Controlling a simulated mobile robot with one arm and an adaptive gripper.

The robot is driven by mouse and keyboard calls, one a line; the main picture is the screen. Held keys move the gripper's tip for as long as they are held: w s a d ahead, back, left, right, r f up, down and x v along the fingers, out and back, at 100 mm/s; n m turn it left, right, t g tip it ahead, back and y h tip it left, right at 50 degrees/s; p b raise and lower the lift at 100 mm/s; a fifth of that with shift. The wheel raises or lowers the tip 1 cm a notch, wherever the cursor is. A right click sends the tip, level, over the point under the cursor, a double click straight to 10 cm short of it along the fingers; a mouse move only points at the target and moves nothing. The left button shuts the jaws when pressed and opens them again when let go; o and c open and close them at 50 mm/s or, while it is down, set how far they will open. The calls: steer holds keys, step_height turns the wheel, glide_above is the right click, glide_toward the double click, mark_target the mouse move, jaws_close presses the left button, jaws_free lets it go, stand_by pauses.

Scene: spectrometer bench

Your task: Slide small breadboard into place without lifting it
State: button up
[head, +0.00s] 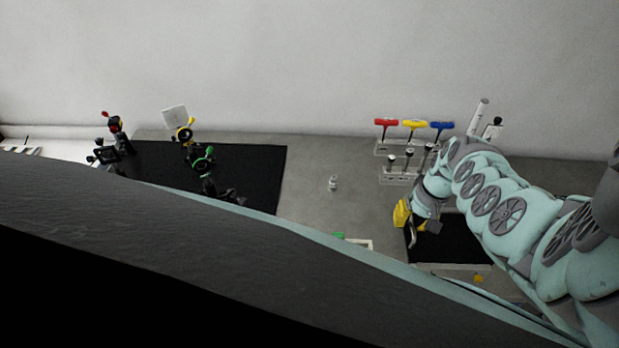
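A small black breadboard (462,243) lies flat on the grey bench at the right, with a light strip along its front edge. The view is too small and too slanted to tell whether the fingers touch the board or are open or shut. My arm hides part of the board's right side. A large black breadboard (250,172) lies at the left of the bench.
Optic mounts (203,165) stand on the large board. A rack (397,178) with red, yellow and blue handled tools stands behind my gripper. A small vial-like item (333,183) stands mid-bench, with clear bench around it. A dark foreground shape hides the bench front.

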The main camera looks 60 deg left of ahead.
steer(key=shift+o, duration=1.1)
steer(key=shift+r, duration=0.1)
steer(key=shift+w+r, duration=0.2)
steer(key=shift+r, duration=0.5)
step_height(320, 180, up, 10)
steer(key=w+d, duration=0.1)
steer(key=shift+w+d, duration=0.2)
